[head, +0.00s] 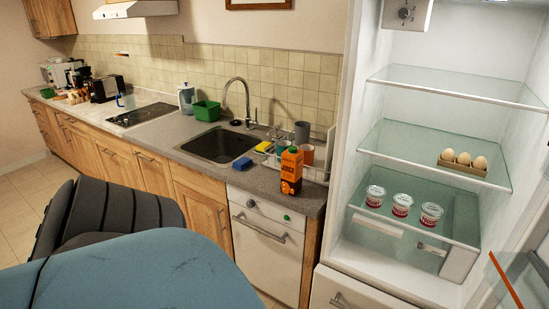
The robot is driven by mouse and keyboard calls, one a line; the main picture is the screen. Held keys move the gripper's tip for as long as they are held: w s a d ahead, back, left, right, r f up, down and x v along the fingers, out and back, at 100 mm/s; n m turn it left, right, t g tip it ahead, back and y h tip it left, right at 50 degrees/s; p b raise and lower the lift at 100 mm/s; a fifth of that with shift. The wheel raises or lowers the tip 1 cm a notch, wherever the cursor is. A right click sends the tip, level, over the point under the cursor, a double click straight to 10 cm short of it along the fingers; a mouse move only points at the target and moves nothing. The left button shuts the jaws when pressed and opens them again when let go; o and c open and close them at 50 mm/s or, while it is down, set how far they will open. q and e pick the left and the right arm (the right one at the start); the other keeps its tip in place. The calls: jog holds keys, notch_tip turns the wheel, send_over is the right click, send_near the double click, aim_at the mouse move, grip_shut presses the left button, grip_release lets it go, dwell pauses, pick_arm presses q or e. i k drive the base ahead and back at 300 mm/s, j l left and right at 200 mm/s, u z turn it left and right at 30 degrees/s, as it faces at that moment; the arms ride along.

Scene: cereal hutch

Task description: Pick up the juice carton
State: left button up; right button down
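The orange juice carton (291,172) stands upright on the grey counter, near its right end. It has a green cap and a dark lower part with "JUICE" lettering. It is right of the sink and in front of the dish rack, above the white dishwasher. Neither of my grippers shows in the head view, so their state and their distance from the carton are hidden.
Behind the carton is a dish rack (318,173) with cups. A blue sponge (242,164) lies left of it, by the sink (219,146). The open fridge (345,180) stands close on the right. A blue rounded surface (140,272) and a dark ribbed shape (120,213) fill the lower left.

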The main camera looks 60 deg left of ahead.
aim_at(292, 166)
jog(key=u, duration=1.65)
